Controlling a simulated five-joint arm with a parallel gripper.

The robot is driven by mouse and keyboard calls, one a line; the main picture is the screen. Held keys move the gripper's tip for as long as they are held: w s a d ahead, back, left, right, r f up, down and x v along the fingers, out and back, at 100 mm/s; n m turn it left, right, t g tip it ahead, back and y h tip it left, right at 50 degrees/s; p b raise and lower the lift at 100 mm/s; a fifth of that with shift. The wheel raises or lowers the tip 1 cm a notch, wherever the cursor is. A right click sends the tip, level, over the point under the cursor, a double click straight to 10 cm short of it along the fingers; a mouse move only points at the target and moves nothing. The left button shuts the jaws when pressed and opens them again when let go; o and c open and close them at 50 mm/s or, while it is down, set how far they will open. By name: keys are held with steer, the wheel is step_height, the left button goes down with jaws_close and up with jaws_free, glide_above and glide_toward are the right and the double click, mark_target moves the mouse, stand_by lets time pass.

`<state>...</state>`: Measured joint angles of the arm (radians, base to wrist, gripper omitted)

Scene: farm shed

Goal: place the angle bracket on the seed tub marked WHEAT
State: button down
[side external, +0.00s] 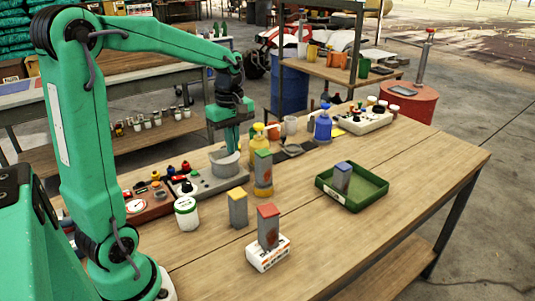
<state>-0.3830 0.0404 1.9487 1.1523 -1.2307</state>
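My gripper (231,142) points down over a grey round bowl-like thing (226,165) at the back left of the bench; its fingertips are at or just above the rim. I cannot tell whether the fingers hold anything. A white tub (187,214) with a dark green band stands on the bench to the front left of the gripper. Its label is too small to read, so I cannot tell whether it says WHEAT. I cannot pick out the angle bracket with certainty.
Grey blocks with coloured tops stand on the bench: yellow-topped (238,210), red-topped on a white box (267,255), green-topped by a yellow container (263,187), blue-topped in a green tray (374,185). Control panels and a blue bottle (323,127) line the back. The front right is clear.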

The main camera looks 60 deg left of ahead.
steer(key=s+d+f, duration=0.1)
steer(key=s+d, duration=0.8)
steer(key=s, duration=0.1)
steer(key=shift+f+m, duration=0.3)
steer(key=shift+f, duration=0.1)
steer(key=shift+s, duration=0.1)
glide_toward(187, 214)
steer(key=w, duration=0.1)
steer(key=w+a, duration=0.1)
steer(key=w+f, duration=0.1)
steer(key=shift+w+a, duration=0.35)
steer(key=shift+f, duration=2)
steer(key=shift+f, duration=0.15)
steer(key=c, duration=1.7)
jaws_free()
